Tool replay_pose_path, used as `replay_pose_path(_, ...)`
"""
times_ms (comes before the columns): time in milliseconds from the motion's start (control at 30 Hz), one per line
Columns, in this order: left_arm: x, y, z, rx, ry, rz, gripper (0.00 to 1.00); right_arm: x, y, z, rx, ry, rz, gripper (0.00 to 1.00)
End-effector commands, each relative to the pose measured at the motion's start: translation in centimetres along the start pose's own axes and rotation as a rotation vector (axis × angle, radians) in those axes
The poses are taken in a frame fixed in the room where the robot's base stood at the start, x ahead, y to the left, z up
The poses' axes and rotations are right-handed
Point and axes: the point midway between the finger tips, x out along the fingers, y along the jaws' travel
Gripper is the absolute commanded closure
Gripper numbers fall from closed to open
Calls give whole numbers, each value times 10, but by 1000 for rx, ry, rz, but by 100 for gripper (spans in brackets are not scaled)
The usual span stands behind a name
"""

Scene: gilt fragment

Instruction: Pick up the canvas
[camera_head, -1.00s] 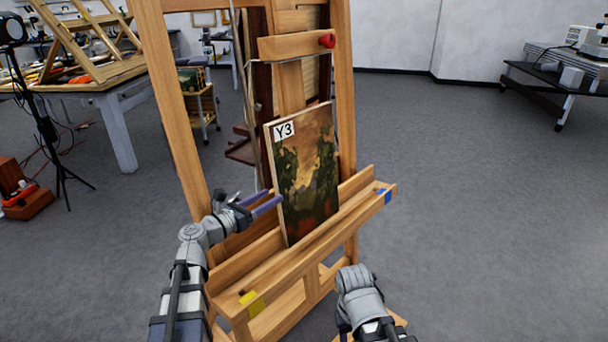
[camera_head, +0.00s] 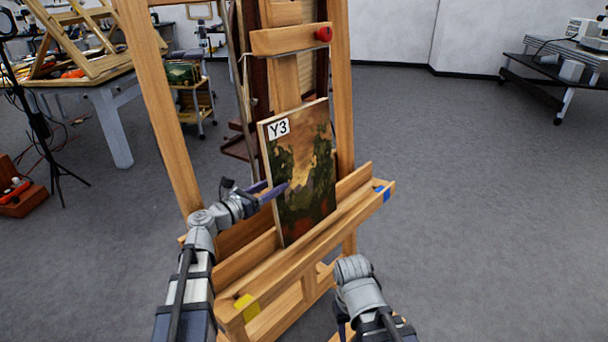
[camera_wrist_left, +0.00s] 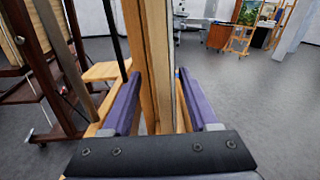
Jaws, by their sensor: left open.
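The canvas (camera_head: 305,205), a dark landscape painting with a white "Y3" label, stands leaning on the ledge of the wooden easel (camera_head: 300,262). My left gripper (camera_head: 266,190) is open at the canvas's left edge, with one finger in front of the painted face and the other behind. In the left wrist view the canvas's edge (camera_wrist_left: 156,70) stands upright between the two purple fingers (camera_wrist_left: 160,103), with a gap on each side. My right arm shows at the lower right of the head view, but its fingers are hidden.
The easel's clamp bar with a red knob (camera_head: 323,34) is above the canvas. Yellow (camera_head: 246,306) and blue (camera_head: 382,192) marks are on the ledge. A cluttered table (camera_head: 100,85) stands back left, and a dark bench (camera_head: 560,75) back right. The floor at right is clear.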

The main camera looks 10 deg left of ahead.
Motion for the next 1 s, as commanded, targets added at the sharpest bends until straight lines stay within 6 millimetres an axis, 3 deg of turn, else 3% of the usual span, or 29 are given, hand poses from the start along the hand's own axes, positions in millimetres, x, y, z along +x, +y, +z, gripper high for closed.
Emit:
replay_pose_path(400, 48, -5, 6, -1, 1, 1, 40, -7, 1, 0, 0, 0, 0, 50)
replay_pose_path(667, 51, -6, 6, -2, 1, 3, 40, -7, 1, 0, 0, 0, 0, 50)
replay_pose_path(1000, 50, -6, 6, -2, 1, 3, 78, -7, 1, 0, 0, 0, 0, 50)
